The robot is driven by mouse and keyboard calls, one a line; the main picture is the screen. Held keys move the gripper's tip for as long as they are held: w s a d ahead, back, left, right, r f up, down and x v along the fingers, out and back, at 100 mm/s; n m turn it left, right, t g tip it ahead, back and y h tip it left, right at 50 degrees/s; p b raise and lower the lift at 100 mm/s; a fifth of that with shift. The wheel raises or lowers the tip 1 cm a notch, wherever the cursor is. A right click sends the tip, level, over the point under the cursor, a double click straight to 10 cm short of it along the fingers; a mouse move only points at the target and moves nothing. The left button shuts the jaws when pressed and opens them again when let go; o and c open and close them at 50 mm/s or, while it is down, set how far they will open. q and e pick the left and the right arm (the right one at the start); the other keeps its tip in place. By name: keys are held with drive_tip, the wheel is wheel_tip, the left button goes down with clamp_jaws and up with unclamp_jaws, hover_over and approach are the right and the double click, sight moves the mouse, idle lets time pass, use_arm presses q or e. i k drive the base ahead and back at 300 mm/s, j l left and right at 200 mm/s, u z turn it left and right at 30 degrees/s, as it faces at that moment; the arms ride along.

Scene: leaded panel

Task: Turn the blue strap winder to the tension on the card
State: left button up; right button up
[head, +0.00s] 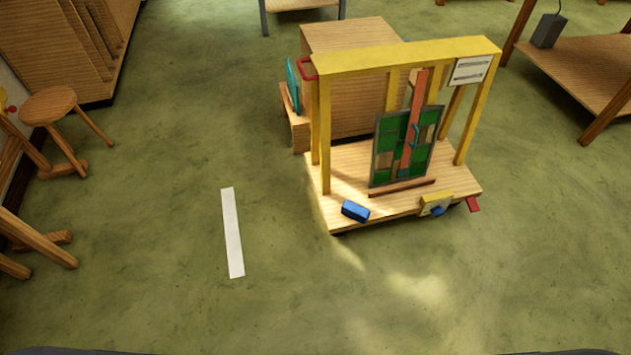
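A wooden cart with a yellow frame (410,55) stands right of centre. A yellow block with a pale face (436,203) sits at the front edge of its deck (400,208), with a small blue part (438,211) low on it; this looks like the blue strap winder. A white card (471,70) hangs at the frame's upper right; its markings are too small to read. A green leaded panel (388,145) stands on the deck, with an orange-red strap (413,110) running down in front. Neither gripper is in view.
A blue block (355,211) lies on the deck's front left. A red pedal-like piece (473,204) juts out at the right corner. A white strip (232,232) marks the floor. A stool (48,105) stands at left, a table (590,70) at right. The floor before the cart is clear.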

sight(436, 211)
drive_tip(key=l+z, duration=0.15)
drive_tip(key=z, duration=0.35)
drive_tip(key=l+z, duration=0.15)
drive_tip(key=z, duration=0.35)
